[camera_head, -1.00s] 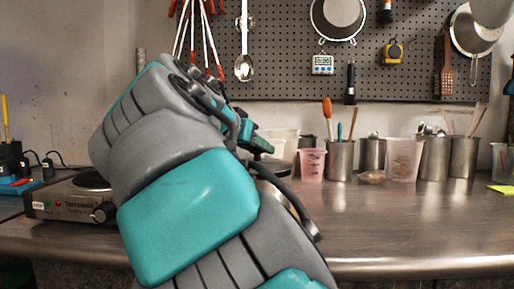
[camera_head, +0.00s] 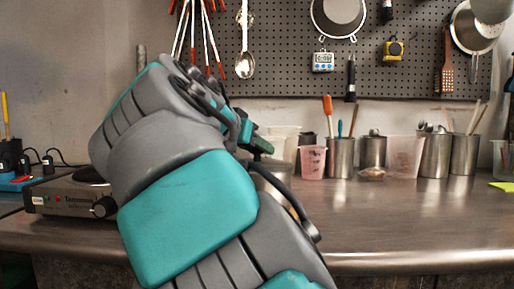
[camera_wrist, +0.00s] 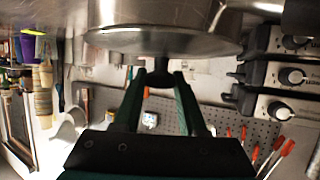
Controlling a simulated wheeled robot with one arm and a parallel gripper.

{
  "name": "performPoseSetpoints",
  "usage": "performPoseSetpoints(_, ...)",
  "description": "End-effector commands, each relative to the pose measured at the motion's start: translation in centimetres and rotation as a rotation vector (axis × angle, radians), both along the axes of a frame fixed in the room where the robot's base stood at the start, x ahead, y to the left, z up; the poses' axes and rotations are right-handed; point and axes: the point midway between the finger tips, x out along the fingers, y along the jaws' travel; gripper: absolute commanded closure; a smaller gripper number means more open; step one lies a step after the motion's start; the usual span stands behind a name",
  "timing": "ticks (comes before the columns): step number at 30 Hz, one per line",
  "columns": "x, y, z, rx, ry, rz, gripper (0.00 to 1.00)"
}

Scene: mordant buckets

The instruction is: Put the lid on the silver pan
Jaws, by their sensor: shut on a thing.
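My gripper (camera_wrist: 160,82) is shut on the dark knob (camera_wrist: 161,65) of the round metal lid (camera_wrist: 165,40) in the wrist view, which is upside down. The silver pan (camera_wrist: 160,12) shows as a shiny curved wall just beyond the lid, on the side away from my fingers. The lid lies along the pan's rim and looks roughly level with it. I cannot tell whether it is fully seated or slightly apart.
A hot plate (camera_head: 65,197) stands at the left on the steel counter (camera_head: 400,225). A pink-tinted cup (camera_head: 312,162) and several metal utensil pots (camera_head: 340,158) line the back. A pegboard (camera_head: 290,60) with tools hangs above. The front right counter is clear.

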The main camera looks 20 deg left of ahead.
Motion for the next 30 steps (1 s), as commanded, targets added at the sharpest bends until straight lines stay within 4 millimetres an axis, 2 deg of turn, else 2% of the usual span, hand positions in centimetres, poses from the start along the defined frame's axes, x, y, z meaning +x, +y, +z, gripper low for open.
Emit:
performPoseSetpoints(1, 0.0, 0.0, 0.1, 0.000, -0.001, 0.000, 1.00)
performPoseSetpoints(2, 0.0, 0.0, 0.1, 0.000, -0.001, 0.000, 0.58)
performPoseSetpoints(11, 0.0, 0.0, 0.0, 0.000, 0.000, 0.000, 0.24)
performPoseSetpoints(23, -0.5, 0.1, 0.3, 0.000, -0.001, 0.000, 0.24)
performPoseSetpoints(30, -3.3, 0.8, 1.6, 0.001, -0.005, 0.003, 0.24)
